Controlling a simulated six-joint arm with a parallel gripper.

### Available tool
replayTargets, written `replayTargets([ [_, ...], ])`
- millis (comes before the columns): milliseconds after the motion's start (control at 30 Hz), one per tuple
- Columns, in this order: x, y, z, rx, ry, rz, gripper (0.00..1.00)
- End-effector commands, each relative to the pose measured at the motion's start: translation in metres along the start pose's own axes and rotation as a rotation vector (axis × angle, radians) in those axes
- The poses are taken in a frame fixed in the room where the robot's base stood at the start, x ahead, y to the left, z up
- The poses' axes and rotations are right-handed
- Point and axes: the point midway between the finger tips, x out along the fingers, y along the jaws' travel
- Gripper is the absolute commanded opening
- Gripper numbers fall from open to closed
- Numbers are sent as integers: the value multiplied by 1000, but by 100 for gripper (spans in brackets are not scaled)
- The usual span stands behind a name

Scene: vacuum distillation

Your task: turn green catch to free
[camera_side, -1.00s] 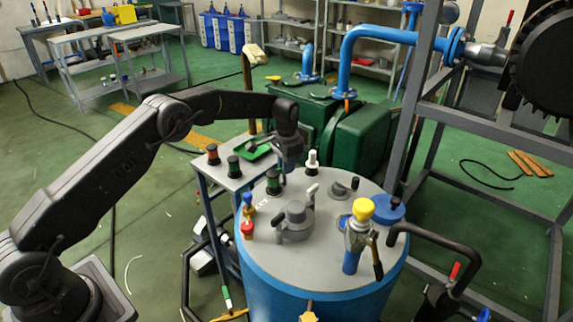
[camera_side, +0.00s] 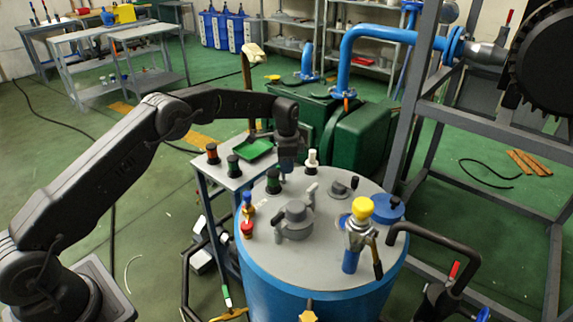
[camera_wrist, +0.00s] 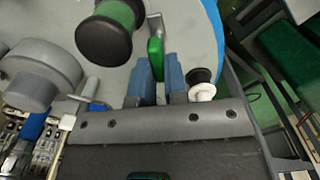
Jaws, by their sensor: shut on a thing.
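The green catch (camera_wrist: 155,52) is a small bright green lever on the grey lid of the blue vessel. In the wrist view it stands between the blue fingertips of my gripper (camera_wrist: 157,78), which is shut on it. In the side view my gripper (camera_side: 287,168) points down at the back of the lid, and the catch is hidden there by the fingers and nearby knobs.
A green knob with a black top (camera_wrist: 104,34) stands close beside my fingers, also in the side view (camera_side: 273,181). A white post with a black part (camera_wrist: 202,86) is on the other side. A grey capped fitting (camera_side: 295,213) and a yellow-topped valve (camera_side: 361,210) stand farther forward.

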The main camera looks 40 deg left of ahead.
Motion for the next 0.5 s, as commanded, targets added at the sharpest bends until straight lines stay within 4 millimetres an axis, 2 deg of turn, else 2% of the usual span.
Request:
replayTargets([
  [333, -2, 0, -2, 2, 5, -3, 0],
  [367, -2, 0, -2, 2, 5, -3, 16],
  [500, -1, 0, -1, 2, 4, -2, 29],
])
